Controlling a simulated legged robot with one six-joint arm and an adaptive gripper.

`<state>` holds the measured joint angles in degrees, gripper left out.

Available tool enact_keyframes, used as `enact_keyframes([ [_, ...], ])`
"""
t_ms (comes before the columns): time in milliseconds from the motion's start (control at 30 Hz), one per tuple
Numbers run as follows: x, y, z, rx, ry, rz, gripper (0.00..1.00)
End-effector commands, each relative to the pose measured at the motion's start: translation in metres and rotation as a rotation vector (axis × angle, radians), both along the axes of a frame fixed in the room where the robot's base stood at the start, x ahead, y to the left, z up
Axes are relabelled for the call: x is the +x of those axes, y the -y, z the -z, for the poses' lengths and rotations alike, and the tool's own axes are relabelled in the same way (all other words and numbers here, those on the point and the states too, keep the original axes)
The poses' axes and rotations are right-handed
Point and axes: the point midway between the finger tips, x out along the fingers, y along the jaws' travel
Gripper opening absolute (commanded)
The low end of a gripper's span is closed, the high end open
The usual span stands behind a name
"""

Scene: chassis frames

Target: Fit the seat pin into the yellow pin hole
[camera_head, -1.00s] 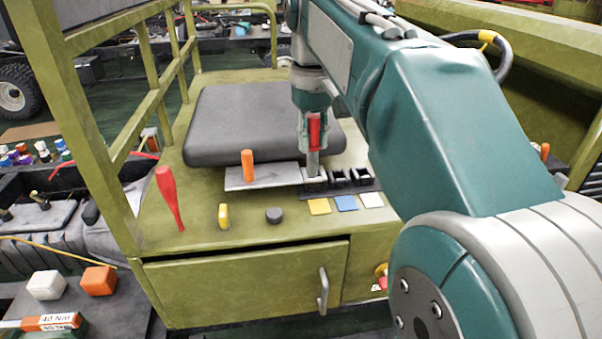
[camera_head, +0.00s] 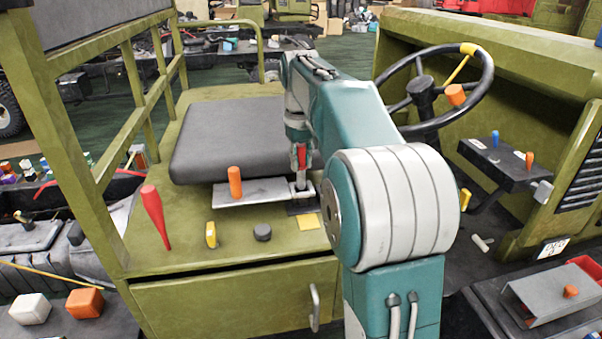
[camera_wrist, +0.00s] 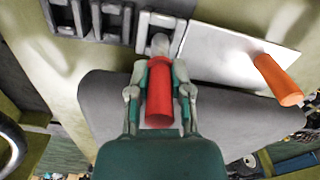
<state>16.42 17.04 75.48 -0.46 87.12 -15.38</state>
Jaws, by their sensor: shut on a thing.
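My gripper (camera_head: 301,156) is shut on a red-handled pin, the seat pin (camera_head: 301,157), held upright with its grey shank down. In the wrist view, the red handle (camera_wrist: 160,95) sits between both fingers. The grey end of the pin is at the end socket of a row, beside the metal plate (camera_head: 262,190). This socket (camera_wrist: 158,22) lines up with the yellow square (camera_head: 308,222) on the olive deck, so it appears to be the yellow pin hole. I cannot tell how deep the shank is in it. My arm hides the other sockets in the head view.
An orange-handled tool (camera_head: 234,182) stands on the plate, close beside my gripper. Two more sockets (camera_wrist: 110,20) sit alongside. The dark seat cushion (camera_head: 230,140) is behind.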

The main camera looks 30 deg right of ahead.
Motion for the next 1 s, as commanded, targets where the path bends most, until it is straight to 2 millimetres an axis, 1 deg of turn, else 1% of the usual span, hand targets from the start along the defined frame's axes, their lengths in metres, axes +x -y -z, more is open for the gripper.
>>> enact_keyframes([
  [33,0.005,0.003,0.008,0.001,-0.004,0.001,0.0],
  [100,0.003,0.002,0.02,0.001,-0.004,0.0,0.0],
  [200,0.003,0.002,0.031,0.0,0.0,0.0,0.0],
  [300,0.003,0.001,0.035,-0.001,0.001,0.0,0.0],
  [567,0.003,0.001,0.036,-0.001,0.0,0.0,0.0],
  [600,0.003,0.001,0.036,-0.001,0.0,0.0,0.36],
  [667,0.003,0.001,0.036,-0.001,0.0,0.0,0.61],
  [1000,0.003,0.001,0.036,-0.001,0.0,0.0,0.61],
])
